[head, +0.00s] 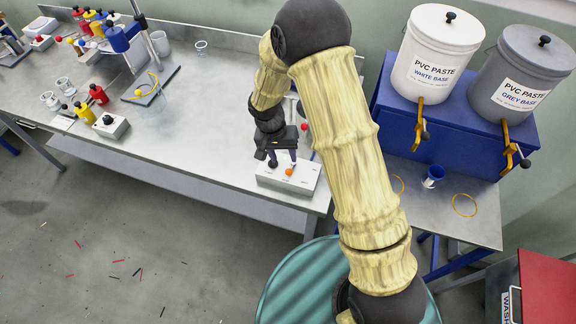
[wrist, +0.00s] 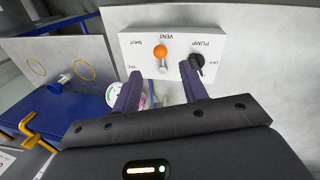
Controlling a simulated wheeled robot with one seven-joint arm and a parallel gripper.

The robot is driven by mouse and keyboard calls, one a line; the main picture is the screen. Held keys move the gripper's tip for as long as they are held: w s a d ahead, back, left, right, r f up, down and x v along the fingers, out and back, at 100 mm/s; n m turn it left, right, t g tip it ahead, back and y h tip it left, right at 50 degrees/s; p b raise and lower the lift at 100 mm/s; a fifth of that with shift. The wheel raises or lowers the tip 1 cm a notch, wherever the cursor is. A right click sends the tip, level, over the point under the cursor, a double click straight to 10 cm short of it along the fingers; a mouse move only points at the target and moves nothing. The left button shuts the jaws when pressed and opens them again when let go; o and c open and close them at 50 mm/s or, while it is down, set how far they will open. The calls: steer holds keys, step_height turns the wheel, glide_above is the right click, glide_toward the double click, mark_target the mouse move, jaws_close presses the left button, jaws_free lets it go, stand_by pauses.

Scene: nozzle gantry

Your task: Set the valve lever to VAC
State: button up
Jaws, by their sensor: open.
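The valve lever has an orange ball end (wrist: 160,51) and stands on a pale control box (wrist: 222,47) in the wrist view. Its ball is near the VENT label; SHUT and VAC are printed to its left, upside down in this view. My gripper (wrist: 161,70) is open, its two purple fingers spread on either side of the lever's line, with nothing between them that I can see held. In the head view my gripper (head: 282,161) is over the box (head: 307,184), close to the orange ball (head: 289,172). Contact cannot be told.
A black PUMP knob (wrist: 196,62) sits right of the lever, near the right finger. A round gauge (wrist: 113,94) is partly hidden by the left finger. Bottles and cups stand on the bench (head: 205,140) to the left; paste buckets (head: 437,55) stand at right.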

mark_target(288, 171)
steer(key=f, duration=0.2)
steer(key=f+p, duration=0.1)
steer(key=f, duration=0.1)
steer(key=d+f, duration=0.1)
steer(key=f, duration=0.1)
steer(key=shift+s, duration=0.1)
steer(key=shift+d+f+p, duration=0.25)
steer(key=shift+f+p, duration=0.1)
steer(key=shift+f, duration=0.35)
steer(key=shift+s+a, duration=0.1)
steer(key=shift+c, duration=0.6)
jaws_close()
